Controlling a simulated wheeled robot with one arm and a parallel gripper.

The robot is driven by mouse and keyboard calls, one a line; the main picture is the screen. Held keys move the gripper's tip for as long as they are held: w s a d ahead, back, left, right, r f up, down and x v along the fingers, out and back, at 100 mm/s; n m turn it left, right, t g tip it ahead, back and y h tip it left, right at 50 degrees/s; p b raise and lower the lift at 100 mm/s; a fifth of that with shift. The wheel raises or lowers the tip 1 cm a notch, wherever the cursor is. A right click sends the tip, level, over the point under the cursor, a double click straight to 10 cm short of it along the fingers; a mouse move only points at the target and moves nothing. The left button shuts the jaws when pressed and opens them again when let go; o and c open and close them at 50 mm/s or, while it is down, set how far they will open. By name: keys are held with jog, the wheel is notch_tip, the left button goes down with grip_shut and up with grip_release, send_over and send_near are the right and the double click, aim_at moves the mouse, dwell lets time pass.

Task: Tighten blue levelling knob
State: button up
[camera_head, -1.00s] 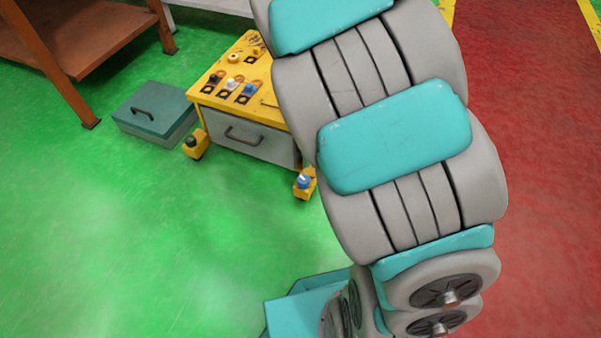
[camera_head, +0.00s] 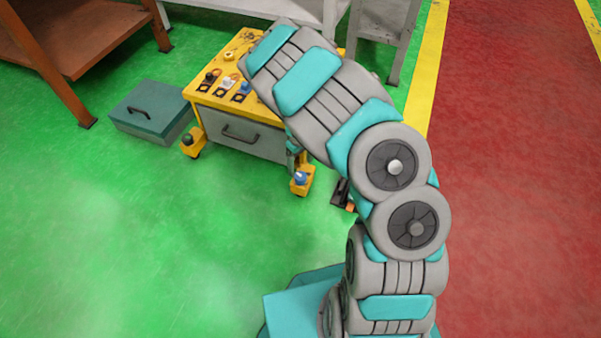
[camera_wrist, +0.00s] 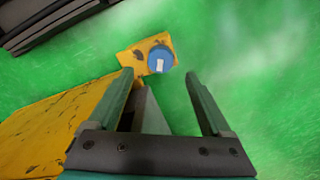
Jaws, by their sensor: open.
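The blue levelling knob (camera_head: 300,178) sits on a yellow foot bracket at the front right corner of the yellow cart (camera_head: 240,110), low by the floor. In the wrist view the blue knob (camera_wrist: 161,60) has a white mark on top and lies beyond the fingertips, between their lines. My gripper (camera_wrist: 158,75) is open and empty, its two dark green fingers apart and not touching the knob. In the head view my arm reaches over the cart's right side, and the gripper is mostly hidden behind it.
A dark green levelling knob (camera_head: 187,140) sits at the cart's front left foot. A teal lidded box (camera_head: 150,110) stands left of the cart. The cart top holds several knobs and switches. A brown shelf (camera_head: 85,40) stands at left. Green floor in front is clear.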

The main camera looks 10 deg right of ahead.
aim_at(300, 176)
jog(key=shift+f, duration=2.95)
grip_shut()
jog(key=shift+m, duration=0.4)
